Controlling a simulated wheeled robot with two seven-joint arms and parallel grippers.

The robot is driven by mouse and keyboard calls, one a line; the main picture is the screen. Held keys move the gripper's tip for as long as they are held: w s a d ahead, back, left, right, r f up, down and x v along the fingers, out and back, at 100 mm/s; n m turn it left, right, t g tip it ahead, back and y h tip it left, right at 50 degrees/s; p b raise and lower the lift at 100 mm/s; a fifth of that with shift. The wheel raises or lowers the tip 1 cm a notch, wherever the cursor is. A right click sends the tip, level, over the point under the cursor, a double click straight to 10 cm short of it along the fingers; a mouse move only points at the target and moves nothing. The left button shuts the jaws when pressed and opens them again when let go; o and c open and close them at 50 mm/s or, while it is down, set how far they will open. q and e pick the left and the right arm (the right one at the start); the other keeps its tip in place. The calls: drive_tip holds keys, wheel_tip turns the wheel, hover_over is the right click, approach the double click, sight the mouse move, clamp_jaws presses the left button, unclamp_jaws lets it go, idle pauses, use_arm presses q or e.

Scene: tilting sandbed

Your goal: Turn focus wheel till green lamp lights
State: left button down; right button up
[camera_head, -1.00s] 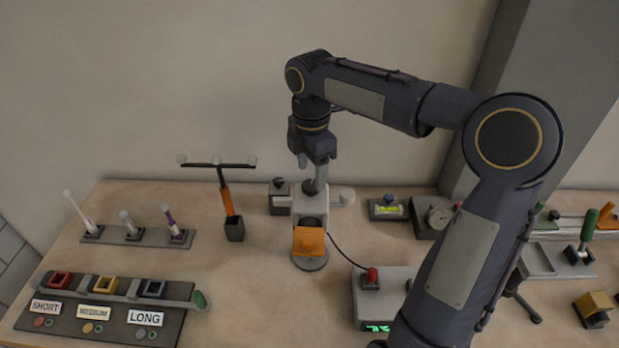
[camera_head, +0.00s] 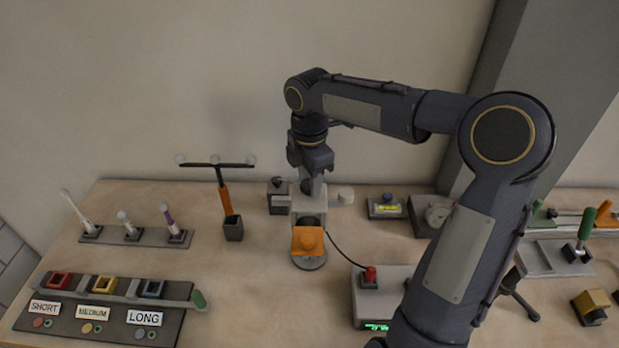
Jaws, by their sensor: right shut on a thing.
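A small pale device with an orange front (camera_head: 309,240) stands on a round base in the middle of the table. A dark knob, apparently the focus wheel (camera_head: 307,187), is at its top. My right gripper (camera_head: 311,188) comes down from above and is shut on this wheel; the fingers hide part of it. A lit green lamp cannot be made out; a grey box (camera_head: 360,312) with a red knob has a green display (camera_head: 376,326). My left gripper is not in view.
A dark stand with an orange stem (camera_head: 226,200) is left of the device. A rack with several upright tools (camera_head: 140,238) and a labelled sorting board (camera_head: 70,322) lie further left. A cable runs to the grey box.

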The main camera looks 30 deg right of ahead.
drive_tip(key=shift+m, duration=0.3)
drive_tip(key=m, duration=0.5)
drive_tip(key=shift+p, duration=0.3)
drive_tip(key=m, duration=0.6)
drive_tip(key=shift+m, duration=0.3)
drive_tip(key=o, duration=1)
wheel_tip(320, 180, up, 8)
drive_tip(key=shift+f, duration=0.1)
drive_tip(key=shift+s, duration=0.1)
